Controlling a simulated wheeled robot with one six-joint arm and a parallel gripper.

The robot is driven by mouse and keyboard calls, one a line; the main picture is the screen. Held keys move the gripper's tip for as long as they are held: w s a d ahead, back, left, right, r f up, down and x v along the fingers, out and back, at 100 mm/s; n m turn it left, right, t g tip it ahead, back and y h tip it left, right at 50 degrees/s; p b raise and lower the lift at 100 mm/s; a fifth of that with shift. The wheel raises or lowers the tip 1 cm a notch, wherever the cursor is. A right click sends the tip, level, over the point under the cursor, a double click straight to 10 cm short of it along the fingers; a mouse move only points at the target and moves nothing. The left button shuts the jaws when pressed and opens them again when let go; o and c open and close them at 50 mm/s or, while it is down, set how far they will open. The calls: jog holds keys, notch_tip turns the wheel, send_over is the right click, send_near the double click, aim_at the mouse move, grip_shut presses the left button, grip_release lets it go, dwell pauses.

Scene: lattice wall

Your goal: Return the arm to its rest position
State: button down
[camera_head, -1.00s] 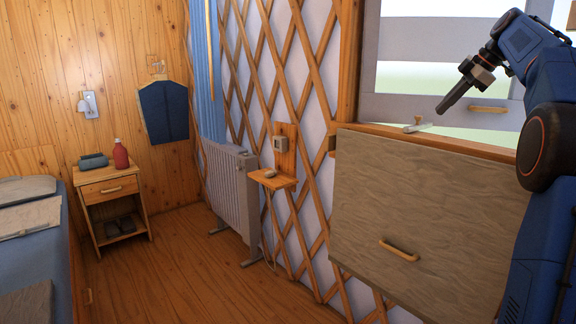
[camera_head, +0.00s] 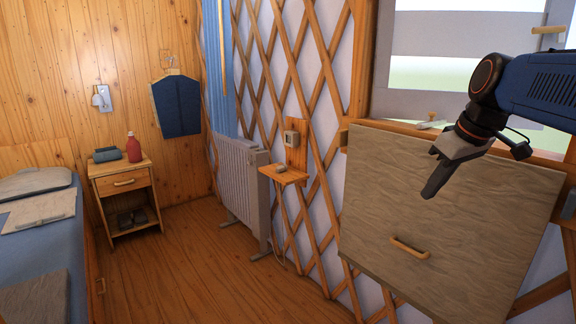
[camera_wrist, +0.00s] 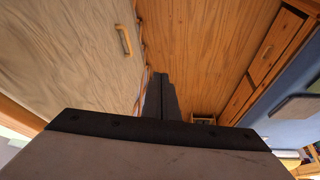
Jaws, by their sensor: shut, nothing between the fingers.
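My gripper (camera_head: 432,186) is in the right part of the head view, in front of the upper part of the grey-brown wall panel (camera_head: 400,215). Its fingers are together with nothing between them, pointing down and to the left. The blue arm comes in from the right edge at window height. In the wrist view, the closed dark fingers (camera_wrist: 161,95) point out over the wooden floor (camera_wrist: 205,50). The panel, with its light wooden handle (camera_wrist: 124,40), lies to their left.
A white window latch (camera_head: 433,122) sits on the sill behind the gripper. A small wooden shelf (camera_head: 284,174), a radiator (camera_head: 240,185), a nightstand (camera_head: 125,183) and a bed (camera_head: 45,235) stand to the left. The floor between the bed and the lattice wall is clear.

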jog(key=s+a+f+m+h, duration=0.1)
jog(key=s+a+f+m, duration=0.2)
jog(key=s+f, duration=1.6)
notch_tip(320, 180, down, 2)
jog(key=shift+s+f+m+h, duration=0.25)
jog(key=shift+s+m+h, duration=0.1)
jog(key=shift+m, duration=0.75)
